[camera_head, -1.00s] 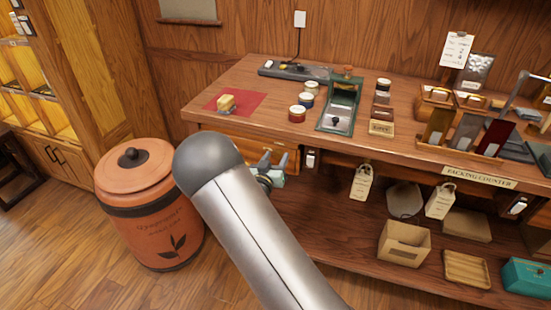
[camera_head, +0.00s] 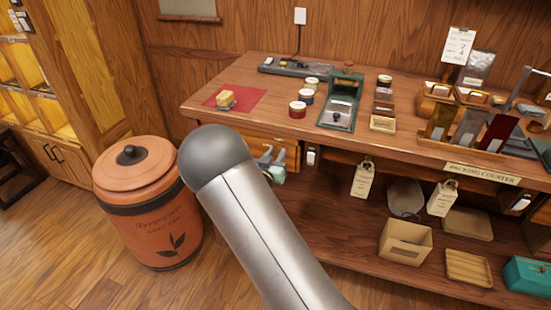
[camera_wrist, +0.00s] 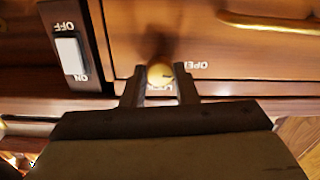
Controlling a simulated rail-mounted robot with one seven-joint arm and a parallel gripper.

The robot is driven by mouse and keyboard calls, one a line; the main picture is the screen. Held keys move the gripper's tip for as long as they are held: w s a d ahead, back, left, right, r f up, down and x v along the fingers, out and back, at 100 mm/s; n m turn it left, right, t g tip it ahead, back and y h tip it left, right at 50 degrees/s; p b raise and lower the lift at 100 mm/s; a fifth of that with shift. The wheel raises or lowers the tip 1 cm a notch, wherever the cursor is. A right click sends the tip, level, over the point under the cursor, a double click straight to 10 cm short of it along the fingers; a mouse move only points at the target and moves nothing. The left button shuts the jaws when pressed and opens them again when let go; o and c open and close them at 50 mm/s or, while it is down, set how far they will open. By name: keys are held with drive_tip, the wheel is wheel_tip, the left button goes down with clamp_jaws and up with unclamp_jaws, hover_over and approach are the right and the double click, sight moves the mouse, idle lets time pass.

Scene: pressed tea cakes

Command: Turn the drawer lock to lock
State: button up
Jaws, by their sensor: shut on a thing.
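The drawer lock (camera_wrist: 160,73) is a small round brass knob on the front of a wooden drawer (camera_wrist: 225,50). My gripper (camera_wrist: 158,80) is shut on the knob, with one dark finger on each side of it in the wrist view. The label "OPEN" shows beside the knob, and a second label by it is mostly hidden by the fingers. In the head view my arm hides part of the drawer (camera_head: 284,152) and the lock itself; the gripper (camera_head: 270,165) shows only partly behind my arm.
A white ON/OFF rocker switch (camera_wrist: 69,56) is beside the drawer, close to the fingers. A metal drawer handle (camera_wrist: 265,22) is on the other side. A large orange canister (camera_head: 150,215) stands left of my arm. Several tins and a green device (camera_head: 341,105) stand on the counter.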

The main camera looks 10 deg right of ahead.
drive_tip(key=m+b, duration=0.2)
drive_tip(key=b, duration=0.1)
drive_tip(key=m+b, duration=0.2)
drive_tip(key=b, duration=0.1)
drive_tip(key=shift+f+b, duration=0.3)
drive_tip(key=shift+f, duration=0.1)
drive_tip(key=m+b, duration=0.5)
drive_tip(key=b, duration=0.3)
drive_tip(key=shift+m, duration=0.4)
drive_tip(key=m+b, duration=0.4)
drive_tip(key=b, duration=0.2)
drive_tip(key=m+b, duration=0.1)
drive_tip(key=b, duration=0.1)
drive_tip(key=m+b, duration=0.1)
drive_tip(key=m, duration=0.1)
drive_tip(key=shift+r+b, duration=0.3)
drive_tip(key=shift+b, duration=0.05)
drive_tip(key=o, duration=1)
drive_tip(key=p+v, duration=0.3)
drive_tip(key=v, duration=1.4)
drive_tip(key=shift+s, duration=0.2)
